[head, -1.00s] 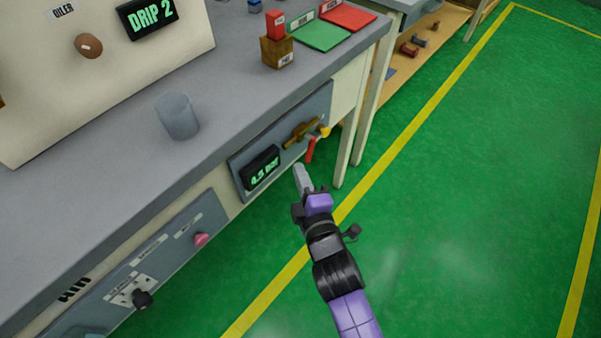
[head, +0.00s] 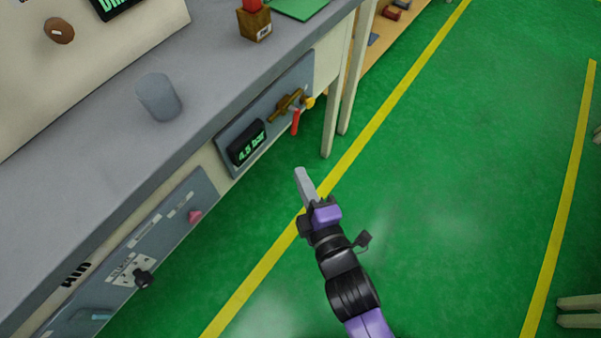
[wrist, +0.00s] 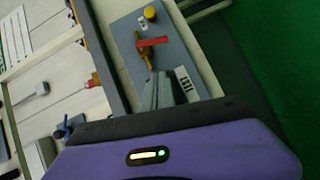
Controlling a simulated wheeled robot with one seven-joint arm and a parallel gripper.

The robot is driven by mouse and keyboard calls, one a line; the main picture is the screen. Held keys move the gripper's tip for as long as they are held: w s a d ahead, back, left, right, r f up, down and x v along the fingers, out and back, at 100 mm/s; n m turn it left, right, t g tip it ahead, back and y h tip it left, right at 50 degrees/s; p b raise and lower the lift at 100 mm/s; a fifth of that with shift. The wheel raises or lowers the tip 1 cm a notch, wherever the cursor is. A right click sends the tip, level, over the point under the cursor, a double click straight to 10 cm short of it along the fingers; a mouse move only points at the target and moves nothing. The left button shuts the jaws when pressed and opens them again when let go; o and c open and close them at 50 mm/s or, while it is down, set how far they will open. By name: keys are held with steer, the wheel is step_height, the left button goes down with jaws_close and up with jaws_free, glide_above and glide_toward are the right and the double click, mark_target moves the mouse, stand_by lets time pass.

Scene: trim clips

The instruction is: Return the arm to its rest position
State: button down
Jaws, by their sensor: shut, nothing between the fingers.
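My gripper (head: 305,185) is shut and empty. In the head view it hangs over the green floor, in front of the bench and apart from it. Its grey fingers point up the picture, toward the bench front. In the wrist view the fingers (wrist: 158,92) are together, in line with the panel that carries the brass valve (wrist: 143,50). My purple and black arm runs down to the lower right in the head view.
The grey bench (head: 110,120) fills the left, with a grey cup (head: 158,97) on top. Its front carries a brass valve with a red handle (head: 295,121), a "4.5 bar" display (head: 247,148) and a pink knob (head: 194,216).

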stand_by(0.5)
steer(key=s+d+r+m+h+p, duration=0.1)
steer(key=s+d+r+m+p, duration=0.2)
steer(key=s+d+r+m, duration=0.3)
steer(key=s+d+r+m+h+p, duration=0.2)
steer(key=s+d+r+m, duration=0.4)
steer(key=s, duration=0.6)
steer(key=s+d+r+m+h+p, duration=0.2)
steer(key=s+d+r+m+p, duration=0.2)
steer(key=s, duration=0.5)
step_height(320, 180, up, 2)
steer(key=d+m, duration=0.2)
steer(key=m, duration=0.1)
steer(key=shift+s+d+m+g+p, duration=0.3)
steer(key=shift+d+g, duration=0.1)
